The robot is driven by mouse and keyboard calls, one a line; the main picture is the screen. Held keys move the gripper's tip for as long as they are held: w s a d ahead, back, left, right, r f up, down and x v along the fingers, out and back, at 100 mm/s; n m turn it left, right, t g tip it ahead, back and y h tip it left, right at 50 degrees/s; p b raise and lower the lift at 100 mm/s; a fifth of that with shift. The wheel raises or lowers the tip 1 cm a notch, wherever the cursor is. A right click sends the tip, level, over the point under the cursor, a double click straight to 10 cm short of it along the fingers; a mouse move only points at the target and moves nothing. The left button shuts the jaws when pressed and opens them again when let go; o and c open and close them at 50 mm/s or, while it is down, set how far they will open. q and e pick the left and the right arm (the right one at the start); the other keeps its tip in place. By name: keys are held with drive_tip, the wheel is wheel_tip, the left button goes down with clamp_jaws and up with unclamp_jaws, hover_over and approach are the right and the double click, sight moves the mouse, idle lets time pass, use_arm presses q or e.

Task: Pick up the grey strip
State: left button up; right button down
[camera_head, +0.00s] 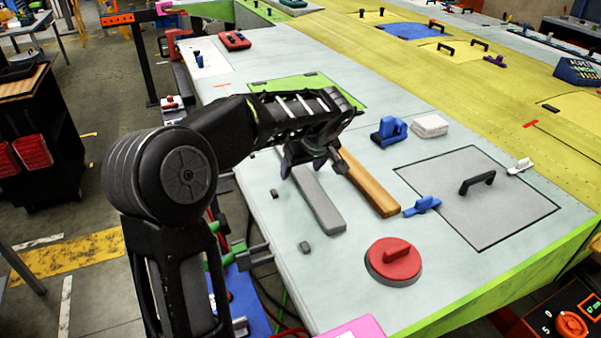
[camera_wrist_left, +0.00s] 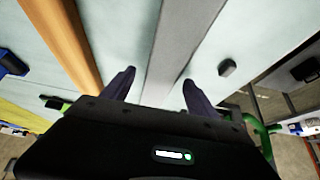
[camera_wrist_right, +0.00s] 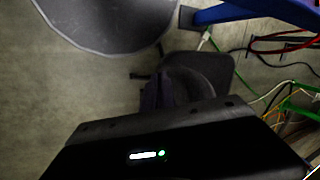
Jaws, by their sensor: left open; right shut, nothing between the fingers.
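The grey strip (camera_head: 320,203) lies flat on the pale wing panel, its far end hidden under my left gripper (camera_head: 313,163). In the left wrist view the grey strip (camera_wrist_left: 180,40) runs between the two fingers of the open left gripper (camera_wrist_left: 158,92), with a gap on each side. How high the fingertips are above the panel I cannot tell. My right gripper (camera_wrist_right: 165,90) shows only in the right wrist view; it is shut and empty, with floor behind it.
A wooden strip (camera_head: 371,187) lies close to the right of the grey strip. Small dark blocks (camera_head: 305,247) lie to its left. A red round knob (camera_head: 393,262), a blue clamp (camera_head: 422,206) and a blue tool (camera_head: 389,131) stand nearby. Cables (camera_wrist_right: 285,45) hang near my right gripper.

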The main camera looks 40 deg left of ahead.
use_arm(q)
clamp_jaws()
idle(0.8)
